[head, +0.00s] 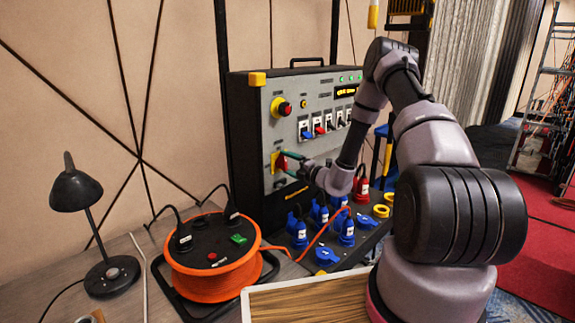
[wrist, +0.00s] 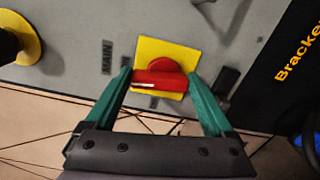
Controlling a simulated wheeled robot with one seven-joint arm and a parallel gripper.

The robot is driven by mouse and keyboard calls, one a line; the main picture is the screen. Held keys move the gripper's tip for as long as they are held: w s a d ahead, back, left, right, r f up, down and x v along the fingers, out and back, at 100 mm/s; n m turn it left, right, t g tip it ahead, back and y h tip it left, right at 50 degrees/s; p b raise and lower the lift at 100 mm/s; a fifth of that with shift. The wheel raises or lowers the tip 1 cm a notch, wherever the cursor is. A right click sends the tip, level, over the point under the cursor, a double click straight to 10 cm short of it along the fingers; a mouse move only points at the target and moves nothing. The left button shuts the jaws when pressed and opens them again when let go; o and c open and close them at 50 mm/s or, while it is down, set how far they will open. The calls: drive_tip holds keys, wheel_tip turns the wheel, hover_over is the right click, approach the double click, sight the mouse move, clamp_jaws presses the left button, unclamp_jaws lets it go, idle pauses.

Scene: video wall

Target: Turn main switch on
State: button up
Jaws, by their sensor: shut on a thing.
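The main switch (wrist: 160,78) is a red rotary handle on a yellow square plate, beside the printed word MAIN, in the wrist view. In the head view the switch (head: 280,163) is on the lower left of the grey power box's front. My gripper (wrist: 160,82) has its two green fingers on either end of the red handle and is shut on it. In the head view my gripper (head: 288,162) reaches the panel from the right. The handle lies across between the fingers, and its far side is partly hidden.
The power box (head: 262,120) has a red emergency button (head: 283,107) above the switch and a row of breakers to the right. Blue sockets with plugs (head: 297,230) stick out below. An orange cable reel (head: 212,275) and a black lamp (head: 76,190) stand left.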

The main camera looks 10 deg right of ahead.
drive_tip(key=shift+f+m, duration=0.15)
drive_tip(key=shift+m, duration=0.65)
drive_tip(key=shift+d, duration=0.1)
drive_tip(key=o, duration=1.1)
drive_tip(key=v, duration=1.1)
drive_tip(key=shift+w, duration=0.1)
